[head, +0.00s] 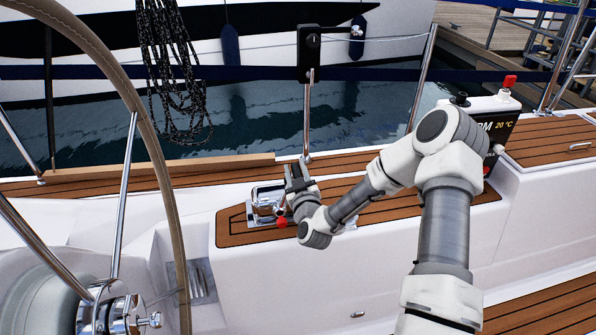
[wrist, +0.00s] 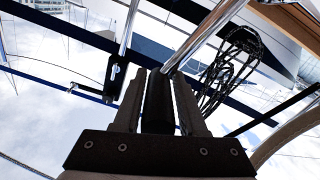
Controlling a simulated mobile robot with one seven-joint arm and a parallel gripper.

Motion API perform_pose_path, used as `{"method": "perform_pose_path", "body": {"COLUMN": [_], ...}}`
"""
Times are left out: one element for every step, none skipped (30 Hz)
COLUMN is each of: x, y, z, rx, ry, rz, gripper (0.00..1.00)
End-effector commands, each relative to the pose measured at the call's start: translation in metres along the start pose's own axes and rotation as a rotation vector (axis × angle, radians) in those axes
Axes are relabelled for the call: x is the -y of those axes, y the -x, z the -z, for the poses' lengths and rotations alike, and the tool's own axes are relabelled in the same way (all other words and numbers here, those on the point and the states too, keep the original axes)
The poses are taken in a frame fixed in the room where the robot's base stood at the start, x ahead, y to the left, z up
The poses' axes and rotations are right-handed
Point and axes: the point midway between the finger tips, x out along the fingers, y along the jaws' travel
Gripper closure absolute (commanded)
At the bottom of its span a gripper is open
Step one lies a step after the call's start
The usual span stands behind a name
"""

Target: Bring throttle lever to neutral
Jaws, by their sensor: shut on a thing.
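The throttle control (head: 265,198) shows in the head view as a chrome housing on the teak-topped side ledge, with a red knob (head: 281,222) at its front. My gripper (head: 296,173) is just right of the housing, with its fingers upward. In the wrist view, my gripper (wrist: 160,82) is shut on a dark cylinder (wrist: 158,105), which appears to be the throttle lever's grip. The fingers hide much of the lever in the head view, so its exact tilt is hard to tell.
The steering wheel (head: 158,130) fills the left side. A stanchion (head: 307,120) with a black box (head: 310,52) rises behind my gripper. Water and a neighbouring hull lie beyond the deck edge.

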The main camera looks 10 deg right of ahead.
Motion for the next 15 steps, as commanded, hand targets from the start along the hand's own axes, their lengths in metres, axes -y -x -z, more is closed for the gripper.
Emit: {"method": "perform_pose_path", "body": {"x": [0.005, 0.008, 0.011, 0.014, 0.017, 0.021, 0.023, 0.026, 0.029, 0.033, 0.035, 0.038, 0.039, 0.041, 0.043], "y": [0.000, 0.000, 0.000, 0.000, 0.000, 0.000, 0.000, 0.000, 0.000, 0.000, 0.000, 0.000, 0.000, 0.000, 0.000], "z": [0.003, 0.004, 0.006, 0.007, 0.009, 0.010, 0.011, 0.013, 0.014, 0.015, 0.016, 0.017, 0.017, 0.018, 0.018], "rx": [-0.002, -0.002, -0.002, -0.002, -0.002, -0.002, -0.002, -0.003, -0.002, -0.002, -0.002, -0.002, -0.001, 0.000, 0.000], "ry": [0.032, 0.050, 0.074, 0.092, 0.109, 0.132, 0.150, 0.168, 0.190, 0.207, 0.223, 0.243, 0.256, 0.267, 0.281], "rz": [0.001, 0.001, 0.001, 0.002, 0.001, 0.002, 0.002, 0.002, 0.001, 0.002, 0.001, 0.001, 0.000, 0.000, -0.001], "gripper": [1.00, 1.00, 1.00, 1.00, 1.00, 1.00, 1.00, 1.00, 1.00, 1.00, 1.00, 1.00, 1.00, 1.00, 1.00]}}
